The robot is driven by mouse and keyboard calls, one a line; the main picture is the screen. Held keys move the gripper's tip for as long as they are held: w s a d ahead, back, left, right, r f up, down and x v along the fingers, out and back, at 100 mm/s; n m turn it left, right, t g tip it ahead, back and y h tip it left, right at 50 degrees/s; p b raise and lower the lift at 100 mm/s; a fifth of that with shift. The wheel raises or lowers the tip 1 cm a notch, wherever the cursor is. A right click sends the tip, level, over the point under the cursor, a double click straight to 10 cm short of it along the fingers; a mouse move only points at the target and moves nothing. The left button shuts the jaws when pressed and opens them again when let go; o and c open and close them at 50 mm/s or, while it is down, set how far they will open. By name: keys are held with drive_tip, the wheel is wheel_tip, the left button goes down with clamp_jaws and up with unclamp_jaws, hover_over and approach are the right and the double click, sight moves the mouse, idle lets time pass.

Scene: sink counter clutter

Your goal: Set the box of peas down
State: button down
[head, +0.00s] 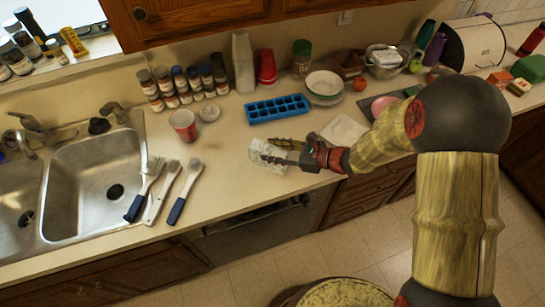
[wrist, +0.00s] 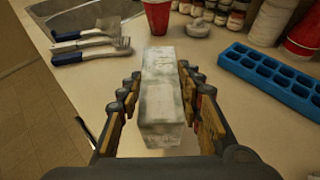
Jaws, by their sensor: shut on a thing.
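The box of peas is a pale, whitish-grey box (wrist: 161,90) with worn print, between the fingers of my gripper (wrist: 160,105) in the wrist view. In the head view the box (head: 268,156) shows at the front part of the counter, partly covered by my gripper (head: 276,151). My gripper is shut on it, with fingers along both long sides. The box is over or on the counter (head: 232,165); I cannot tell whether its underside touches the surface.
Brushes (head: 170,188) lie left of the box by the sink (head: 95,185). A red cup (head: 184,125) stands behind it to the left. A blue ice tray (head: 277,109) lies behind it. A white cloth-like sheet (head: 344,131) lies to the right. Bare counter surrounds the box on the left.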

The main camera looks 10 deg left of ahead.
drive_tip(key=shift+w+a+f, duration=0.1)
drive_tip(key=shift+a+f, duration=0.05)
drive_tip(key=shift+f, duration=0.8)
drive_tip(key=shift+w+a+f, duration=0.1)
drive_tip(key=shift+f, duration=0.8)
drive_tip(key=shift+b, duration=0.35)
drive_tip(key=shift+f, duration=0.2)
drive_tip(key=c, duration=1.3)
unclamp_jaws()
drive_tip(key=shift+s, duration=0.1)
drive_tip(key=shift+o, duration=0.4)
drive_tip(key=shift+r, duration=0.2)
